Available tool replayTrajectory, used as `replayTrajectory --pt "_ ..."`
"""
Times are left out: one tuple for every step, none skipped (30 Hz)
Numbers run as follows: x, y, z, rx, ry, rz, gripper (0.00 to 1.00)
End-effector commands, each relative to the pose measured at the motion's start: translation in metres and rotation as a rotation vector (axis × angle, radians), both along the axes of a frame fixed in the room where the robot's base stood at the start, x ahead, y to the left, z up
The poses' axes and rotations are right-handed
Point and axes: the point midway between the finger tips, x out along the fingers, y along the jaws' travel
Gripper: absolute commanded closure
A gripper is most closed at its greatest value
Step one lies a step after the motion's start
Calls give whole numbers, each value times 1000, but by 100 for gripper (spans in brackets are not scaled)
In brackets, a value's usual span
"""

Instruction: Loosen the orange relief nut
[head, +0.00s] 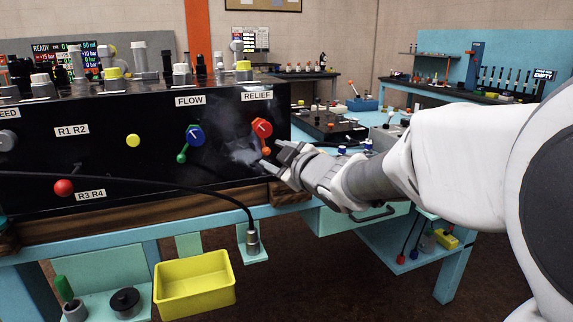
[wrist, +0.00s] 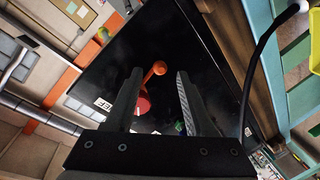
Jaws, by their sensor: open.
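Under the RELIEF label, a red dial (head: 261,128) sits on the black panel. The orange relief nut (head: 266,151), with a short arm and a round end, hangs just below it. In the wrist view the nut's orange round end (wrist: 159,68) shows between my fingertips, with the red dial (wrist: 142,106) partly hidden behind the left finger. My gripper (head: 274,154) is open in front of the panel, close to the nut. In the wrist view its two fingers (wrist: 159,75) stand apart with nothing held. I cannot tell whether a finger touches the nut.
A blue FLOW dial (head: 196,135) with a green arm (head: 181,158) is to the left. A pale hazy patch (head: 243,151) shows before the panel. A black hose (head: 190,181) runs across below to a fitting. A yellow bin (head: 195,283) hangs below the bench edge.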

Motion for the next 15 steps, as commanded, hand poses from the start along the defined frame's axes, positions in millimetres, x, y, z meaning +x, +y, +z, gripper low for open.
replayTrajectory --pt "-9 -5 5 0 -1 -2 46" --pt "-15 -8 6 -1 -1 -2 46" --pt "-23 -11 7 0 -1 -2 46" --pt "-29 -13 8 1 -2 -2 46" --pt "-34 -16 8 1 0 -2 46" --pt "-42 -19 10 0 -1 -2 46" --pt "-48 -22 11 0 -1 -2 46" --pt "-53 -24 12 0 -1 -3 46" --pt "-61 -27 13 0 -1 -1 46" --pt "-67 -30 14 -1 -2 -3 46" --pt "-72 -33 15 0 -1 -3 46" --pt "-80 -36 16 0 -1 -2 46" --pt "-85 -38 17 1 -1 -3 46" --pt "-91 -41 18 1 -1 -3 46" --pt "-97 -44 19 -1 -2 -3 46"
